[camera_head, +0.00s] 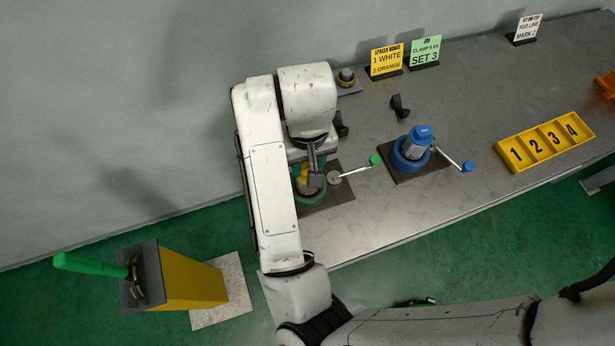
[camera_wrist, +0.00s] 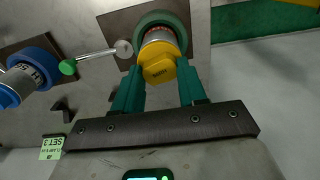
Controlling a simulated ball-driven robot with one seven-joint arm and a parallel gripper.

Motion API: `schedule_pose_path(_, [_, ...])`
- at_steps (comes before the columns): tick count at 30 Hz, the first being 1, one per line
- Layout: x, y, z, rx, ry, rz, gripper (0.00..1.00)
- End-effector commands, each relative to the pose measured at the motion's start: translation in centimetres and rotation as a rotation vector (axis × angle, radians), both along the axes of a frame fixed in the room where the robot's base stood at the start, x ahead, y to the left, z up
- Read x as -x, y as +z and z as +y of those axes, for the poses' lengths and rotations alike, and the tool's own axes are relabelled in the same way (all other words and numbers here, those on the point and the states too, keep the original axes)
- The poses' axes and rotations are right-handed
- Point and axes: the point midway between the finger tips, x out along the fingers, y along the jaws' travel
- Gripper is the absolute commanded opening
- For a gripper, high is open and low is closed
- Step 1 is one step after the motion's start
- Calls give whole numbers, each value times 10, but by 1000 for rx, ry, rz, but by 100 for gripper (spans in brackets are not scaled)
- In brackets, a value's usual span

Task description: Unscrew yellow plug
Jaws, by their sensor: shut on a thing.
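The yellow plug (camera_wrist: 158,63) sits on the end of a pipe held in the green vise (camera_wrist: 187,27), in the wrist view. My gripper (camera_wrist: 160,78) has its two green fingers on either side of the plug and is shut on it. In the head view the yellow plug (camera_head: 303,173) and the green vise (camera_head: 313,196) are partly hidden behind my arm and gripper (camera_head: 314,180). The green vise's handle has a green knob (camera_head: 375,160). It also shows in the wrist view (camera_wrist: 68,67).
A blue vise (camera_head: 405,157) holding a blue-capped pipe stands to the right, its handle reaching toward the bench edge. A yellow numbered tray (camera_head: 545,142) and sign cards (camera_head: 386,60) are on the grey bench. A yellow post (camera_head: 185,280) with a green lever stands on the floor.

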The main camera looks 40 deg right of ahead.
Motion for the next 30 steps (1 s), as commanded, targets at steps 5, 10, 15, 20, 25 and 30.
schedule_pose_path(5, [0, 0, 0, -1, 2, 0, 4])
schedule_pose_path(10, [0, 4, 0, 2, 135, 2, 4])
schedule_pose_path(15, [1, 5, -1, 4, 364, 4, 4])
schedule_pose_path(20, [1, 5, -1, 5, 606, 4, 4])
schedule_pose_path(25, [1, 4, -2, 5, 905, 6, 4])
schedule_pose_path(30, [0, 0, 1, -2, 1111, -1, 4])
